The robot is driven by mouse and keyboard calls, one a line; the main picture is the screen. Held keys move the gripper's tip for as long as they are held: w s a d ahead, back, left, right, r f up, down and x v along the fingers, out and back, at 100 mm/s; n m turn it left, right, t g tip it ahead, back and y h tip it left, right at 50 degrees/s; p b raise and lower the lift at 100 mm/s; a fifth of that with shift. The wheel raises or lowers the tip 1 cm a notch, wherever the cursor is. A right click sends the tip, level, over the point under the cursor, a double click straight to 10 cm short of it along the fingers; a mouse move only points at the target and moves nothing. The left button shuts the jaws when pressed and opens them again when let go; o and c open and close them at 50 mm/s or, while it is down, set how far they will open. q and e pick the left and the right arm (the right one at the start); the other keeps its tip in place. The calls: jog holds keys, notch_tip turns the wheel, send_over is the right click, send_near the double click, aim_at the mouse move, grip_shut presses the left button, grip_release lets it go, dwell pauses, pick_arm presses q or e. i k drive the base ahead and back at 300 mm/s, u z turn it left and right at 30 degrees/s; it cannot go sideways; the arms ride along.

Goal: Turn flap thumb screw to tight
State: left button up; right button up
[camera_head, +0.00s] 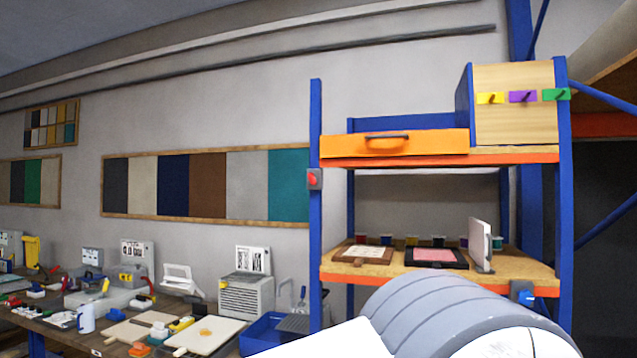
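I cannot make out a flap thumb screw for certain in the head view. An upright pale panel (480,246) stands on the middle shelf (540,276) of the blue and orange rack, beside a dark board with a pink face (436,256). A small blue fitting (522,293) sits at the front edge of that shelf; its kind is unclear. A large grey and white rounded part of my own arm fills the bottom centre and right and hides what lies below the shelf. Neither of my grippers shows.
A drawer with an orange front (400,145) is on the upper shelf, next to a wooden panel (515,120) with coloured hooks. A red button (313,179) is on the left post. A cluttered workbench (70,340) with a blue tray (262,335) stands at left.

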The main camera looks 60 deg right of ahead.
aim_at(312, 177)
jog(key=z, duration=0.65)
jog(key=i, duration=0.85)
jog(key=z, duration=0.85)
